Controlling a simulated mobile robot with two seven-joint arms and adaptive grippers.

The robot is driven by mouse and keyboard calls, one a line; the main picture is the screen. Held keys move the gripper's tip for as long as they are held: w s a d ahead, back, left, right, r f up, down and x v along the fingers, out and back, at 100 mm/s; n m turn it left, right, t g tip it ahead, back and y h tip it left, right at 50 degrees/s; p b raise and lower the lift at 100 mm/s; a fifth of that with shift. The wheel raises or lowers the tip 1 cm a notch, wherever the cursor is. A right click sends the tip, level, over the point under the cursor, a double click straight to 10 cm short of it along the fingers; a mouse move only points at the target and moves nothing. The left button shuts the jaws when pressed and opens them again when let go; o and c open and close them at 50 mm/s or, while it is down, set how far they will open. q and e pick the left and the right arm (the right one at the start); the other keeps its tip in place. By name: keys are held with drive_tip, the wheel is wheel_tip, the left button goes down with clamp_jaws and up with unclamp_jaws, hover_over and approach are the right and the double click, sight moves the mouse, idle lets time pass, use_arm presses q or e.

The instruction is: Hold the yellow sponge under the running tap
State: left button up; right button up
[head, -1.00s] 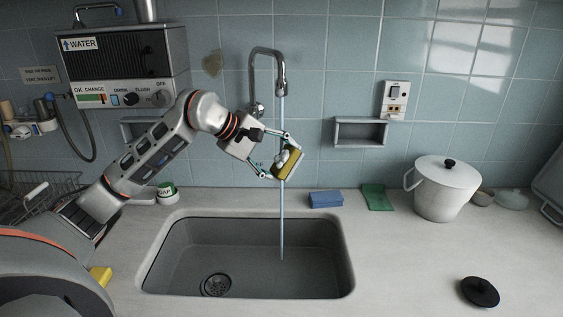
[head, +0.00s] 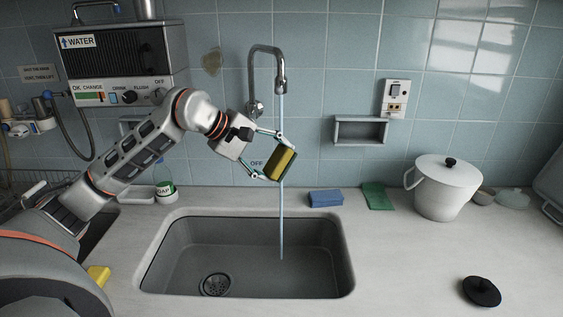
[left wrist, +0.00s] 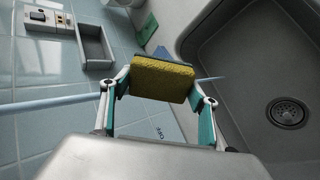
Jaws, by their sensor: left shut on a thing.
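The yellow sponge (head: 284,163) with a dark green layer is held tilted between the fingertips of my left gripper (head: 272,158), above the sink. The tap (head: 267,52) runs, and its thin water stream (head: 281,220) lines up with the sponge, showing above and below it. In the left wrist view the sponge (left wrist: 162,80) sits between both fingers, and the stream (left wrist: 50,102) shows on either side of it. I cannot tell exactly where water meets the sponge. My right gripper is not in view.
The grey sink (head: 315,270) lies below, its drain at left. A yellow block (head: 98,275) lies at left beside my arm. A black lid (head: 481,291) lies front right.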

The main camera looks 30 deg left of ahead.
sight(274, 170)
use_arm(q)
drive_tip(key=shift+s+d+f+b, duration=0.1)
drive_tip(key=shift+s+d+b, duration=0.1)
drive_tip(key=shift+s, duration=0.4)
drive_tip(key=shift+s+d+b, duration=0.15)
drive_tip(key=shift+s+b, duration=0.05)
drive_tip(key=shift+s, duration=0.45)
drive_tip(key=shift+s+d+f+b, duration=0.1)
drive_tip(key=shift+s+d+b, duration=0.1)
drive_tip(key=shift+s, duration=0.4)
drive_tip(key=s, duration=0.1)
drive_tip(key=s+d+b, duration=0.1)
drive_tip(key=shift+s+r, duration=0.15)
drive_tip(key=shift+s, duration=0.15)
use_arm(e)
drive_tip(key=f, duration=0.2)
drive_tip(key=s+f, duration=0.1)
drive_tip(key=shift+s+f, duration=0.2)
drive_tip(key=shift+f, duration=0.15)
use_arm(q)
drive_tip(key=s+d+r, duration=0.1)
drive_tip(key=s+r, duration=0.3)
drive_tip(key=shift+s+d, duration=0.2)
drive_tip(key=shift+s, duration=0.2)
